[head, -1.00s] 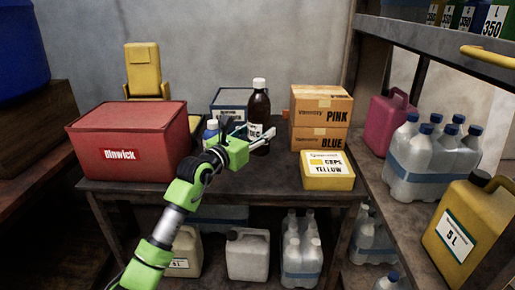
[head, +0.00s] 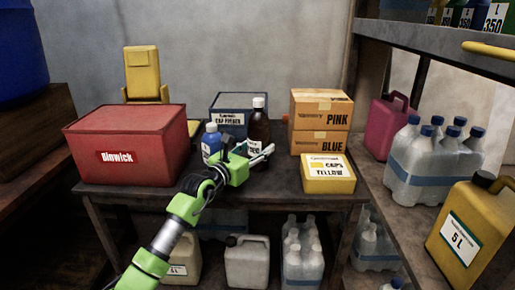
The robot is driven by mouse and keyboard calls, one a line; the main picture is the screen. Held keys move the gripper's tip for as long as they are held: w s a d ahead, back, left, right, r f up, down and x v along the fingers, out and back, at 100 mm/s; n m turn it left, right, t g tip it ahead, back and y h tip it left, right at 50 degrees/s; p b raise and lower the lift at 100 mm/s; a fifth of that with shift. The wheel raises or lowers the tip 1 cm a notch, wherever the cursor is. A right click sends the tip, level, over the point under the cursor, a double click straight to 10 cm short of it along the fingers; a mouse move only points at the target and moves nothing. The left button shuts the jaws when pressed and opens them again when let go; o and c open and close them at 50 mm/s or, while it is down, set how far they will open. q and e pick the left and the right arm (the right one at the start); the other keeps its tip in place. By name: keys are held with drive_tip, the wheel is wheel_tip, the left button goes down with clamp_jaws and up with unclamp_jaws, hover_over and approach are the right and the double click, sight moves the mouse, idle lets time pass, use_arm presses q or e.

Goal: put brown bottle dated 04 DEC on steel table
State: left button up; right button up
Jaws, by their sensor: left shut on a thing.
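A brown bottle (head: 260,125) with a white cap stands upright over the dark table (head: 275,187), toward its back middle. Its white label shows "DEC"; the rest of the date is hidden by my gripper or too small to read. My left gripper (head: 266,153) is shut on the brown bottle around its lower part. I cannot tell whether the bottle's base touches the tabletop. My right gripper is not in view.
A dark blue box (head: 238,103) is behind. Cardboard boxes (head: 320,121) and a yellow box (head: 327,175) are at right. The table's front middle is clear.

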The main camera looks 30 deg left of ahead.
use_arm(q)
drive_tip(key=o, duration=1.7)
drive_tip(key=shift+c, duration=0.2)
